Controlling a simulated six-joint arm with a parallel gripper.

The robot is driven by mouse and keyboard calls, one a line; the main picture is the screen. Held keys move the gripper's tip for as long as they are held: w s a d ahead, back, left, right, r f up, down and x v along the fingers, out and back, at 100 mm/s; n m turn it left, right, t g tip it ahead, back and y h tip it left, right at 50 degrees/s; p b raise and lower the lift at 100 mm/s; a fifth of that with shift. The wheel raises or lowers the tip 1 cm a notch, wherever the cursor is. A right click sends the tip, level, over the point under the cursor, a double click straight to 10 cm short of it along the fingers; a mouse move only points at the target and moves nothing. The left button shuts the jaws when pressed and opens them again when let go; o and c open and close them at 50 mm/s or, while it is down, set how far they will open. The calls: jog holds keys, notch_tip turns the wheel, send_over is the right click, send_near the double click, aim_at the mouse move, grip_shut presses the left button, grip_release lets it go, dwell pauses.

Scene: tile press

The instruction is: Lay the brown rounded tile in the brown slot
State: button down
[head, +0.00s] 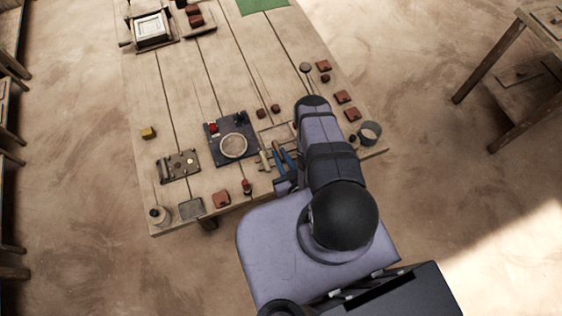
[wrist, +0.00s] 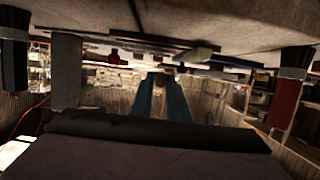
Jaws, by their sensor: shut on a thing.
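My gripper (head: 283,160) is low at the front edge of the wooden table, with its blue fingers pointing away from my base. In the wrist view its two blue fingers (wrist: 160,92) converge on a small brownish piece (wrist: 167,69) and are shut on it. The piece is too dark and small to make out its shape, so I cannot tell for sure that it is the brown rounded tile. A plate with several small round features (head: 180,165) lies left of the gripper. I cannot make out which recess is the brown slot.
A dark panel with a round dish (head: 233,146) lies just left of my gripper. A reddish-brown tile (head: 221,199) and a small red-topped item (head: 247,187) are near the front edge. A grey cup (head: 370,132) stands at the right corner. The table's middle is mostly clear.

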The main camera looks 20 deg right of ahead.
jog(key=shift+f, duration=1.85)
jog(key=shift+f, duration=0.1)
jog(key=shift+f, duration=0.1)
jog(key=c, duration=1.7)
grip_release()
